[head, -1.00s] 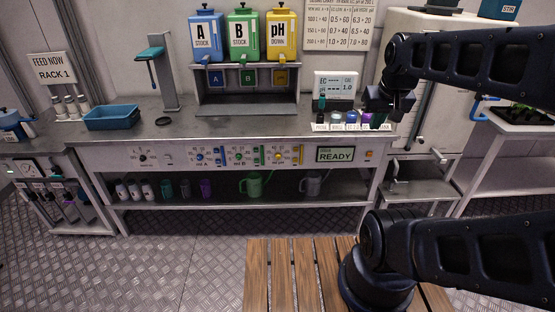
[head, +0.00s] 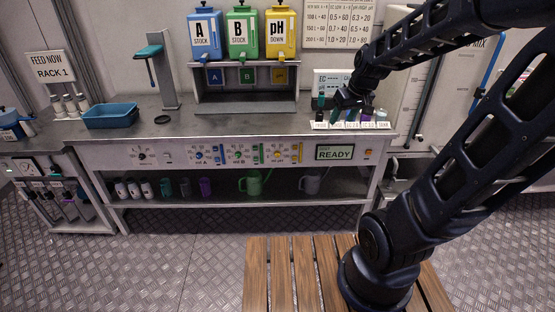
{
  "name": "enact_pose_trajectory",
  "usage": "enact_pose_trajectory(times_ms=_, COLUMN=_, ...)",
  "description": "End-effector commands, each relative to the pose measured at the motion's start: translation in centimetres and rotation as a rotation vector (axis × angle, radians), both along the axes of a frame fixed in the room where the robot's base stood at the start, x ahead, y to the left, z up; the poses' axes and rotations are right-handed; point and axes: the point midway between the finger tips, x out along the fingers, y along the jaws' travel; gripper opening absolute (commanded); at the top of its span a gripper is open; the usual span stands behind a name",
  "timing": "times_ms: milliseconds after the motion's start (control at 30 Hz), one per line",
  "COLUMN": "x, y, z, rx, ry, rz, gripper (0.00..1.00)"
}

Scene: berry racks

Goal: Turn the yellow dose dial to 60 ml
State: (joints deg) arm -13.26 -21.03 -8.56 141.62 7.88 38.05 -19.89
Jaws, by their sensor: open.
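The yellow dose dial (head: 278,155) is a small round knob on the bench's front panel, below the yellow pH Down container (head: 281,36). Its scale and pointer are too small to read. My gripper (head: 341,101) is above the bench top at the right, up and to the right of the dial and apart from it. It is open, over the row of small labelled bottles (head: 367,114); its fingers are small and partly hard to make out against the meter.
A blue dial (head: 200,156) and a green dial (head: 239,156) sit left of the yellow one. A READY screen (head: 335,153) is to its right. A grey meter (head: 328,78) stands behind my gripper. The lower shelf holds a green jug (head: 252,183).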

Motion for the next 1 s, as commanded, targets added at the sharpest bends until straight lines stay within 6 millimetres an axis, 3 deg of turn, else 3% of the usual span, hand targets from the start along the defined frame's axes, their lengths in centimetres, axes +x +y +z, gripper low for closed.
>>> enact_pose_trajectory(times_ms=400, x=7.9, y=4.0, z=-7.8, rx=-0.065, ry=-0.008, rz=0.190, gripper=0.50)
enact_pose_trajectory(times_ms=1000, x=15.4, y=8.5, z=-21.6, rx=-0.315, ry=-0.047, rz=0.453, gripper=0.50)
